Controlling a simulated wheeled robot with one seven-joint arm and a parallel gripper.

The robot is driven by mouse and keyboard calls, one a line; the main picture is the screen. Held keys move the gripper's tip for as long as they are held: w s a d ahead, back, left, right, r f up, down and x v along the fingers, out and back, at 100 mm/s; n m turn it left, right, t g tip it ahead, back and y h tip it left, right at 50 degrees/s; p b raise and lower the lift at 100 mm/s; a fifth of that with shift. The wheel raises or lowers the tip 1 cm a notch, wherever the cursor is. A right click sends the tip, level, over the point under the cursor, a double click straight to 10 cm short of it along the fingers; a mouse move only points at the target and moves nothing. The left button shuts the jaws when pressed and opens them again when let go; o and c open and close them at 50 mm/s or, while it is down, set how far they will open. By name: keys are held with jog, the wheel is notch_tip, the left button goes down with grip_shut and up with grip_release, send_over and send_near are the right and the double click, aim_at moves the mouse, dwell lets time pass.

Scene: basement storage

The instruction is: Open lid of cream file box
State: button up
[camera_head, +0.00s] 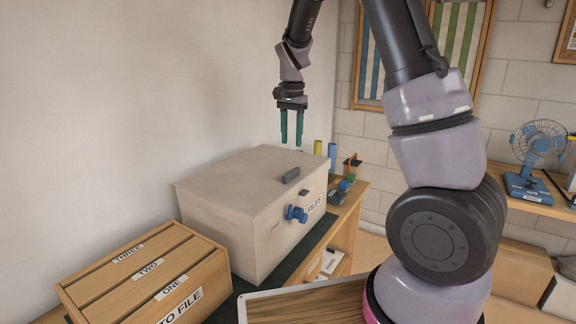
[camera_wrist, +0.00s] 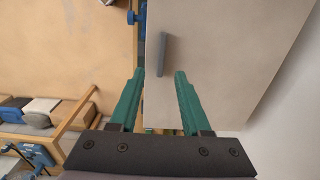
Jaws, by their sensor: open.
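The cream file box (camera_head: 237,221) stands on the wooden bench near the wall, with its lid shut. A dark grey handle (camera_head: 291,175) lies on the lid near its front edge. A blue latch or knob (camera_head: 296,214) sits on the front face beside a FILES label (camera_head: 315,206). My gripper (camera_head: 292,145) hangs above the far end of the box, fingers pointing down, open and empty. In the wrist view, the lid (camera_wrist: 215,65) and its grey handle (camera_wrist: 162,55) show ahead of the green fingertips (camera_wrist: 160,73), apart from them.
A wooden box with labelled slats (camera_head: 146,275) stands left of the file box. Yellow and blue cylinders (camera_head: 332,157) and small items stand beyond it. A blue fan (camera_head: 538,150) is on a shelf at the right.

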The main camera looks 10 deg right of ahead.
aim_at(291, 172)
jog(key=f, duration=1.1)
jog(key=shift+w+f, duration=0.1)
jog(key=shift+w, duration=0.2)
grip_shut()
dwell(0.9)
